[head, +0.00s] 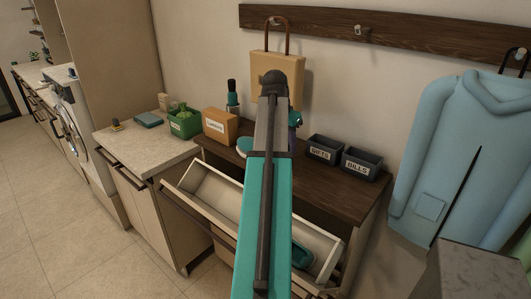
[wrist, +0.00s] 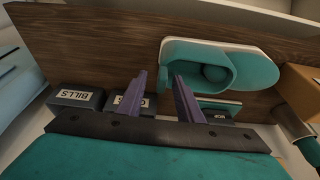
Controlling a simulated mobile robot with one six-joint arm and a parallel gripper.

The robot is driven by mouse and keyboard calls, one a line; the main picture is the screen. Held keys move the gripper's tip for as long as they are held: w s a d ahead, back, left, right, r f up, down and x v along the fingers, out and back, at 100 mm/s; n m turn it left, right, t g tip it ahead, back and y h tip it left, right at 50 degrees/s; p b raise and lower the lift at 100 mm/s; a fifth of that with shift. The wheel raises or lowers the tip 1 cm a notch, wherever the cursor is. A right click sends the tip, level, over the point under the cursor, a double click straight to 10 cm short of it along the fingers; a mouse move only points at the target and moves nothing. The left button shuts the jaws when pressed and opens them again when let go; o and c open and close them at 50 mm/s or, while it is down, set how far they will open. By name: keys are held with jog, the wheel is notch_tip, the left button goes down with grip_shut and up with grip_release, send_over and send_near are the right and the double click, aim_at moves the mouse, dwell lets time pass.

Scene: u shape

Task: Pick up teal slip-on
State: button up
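A teal slip-on (wrist: 245,68) with a pale sole lies on the dark wooden top in the wrist view, its opening visible. In the head view a small teal and white part of it (head: 242,148) shows left of my arm; the arm hides the rest. My gripper (wrist: 159,74) is open, its two purple fingers apart with nothing between them. The right fingertip is close to the shoe's left end in the wrist view; I cannot tell if they touch. Another teal object (head: 302,256), perhaps a shoe, lies in the open drawer, partly hidden by my arm.
The drawer (head: 198,188) stands open below the wooden top (head: 345,190). Dark GIFTS (head: 323,150) and BILLS (head: 361,164) bins stand on the right. An orange box (head: 221,126), a green bin (head: 185,122) and a teal bottle (head: 232,98) are on the left. A blue coat (head: 465,150) hangs right.

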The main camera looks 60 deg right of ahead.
grip_shut()
dwell(1.4)
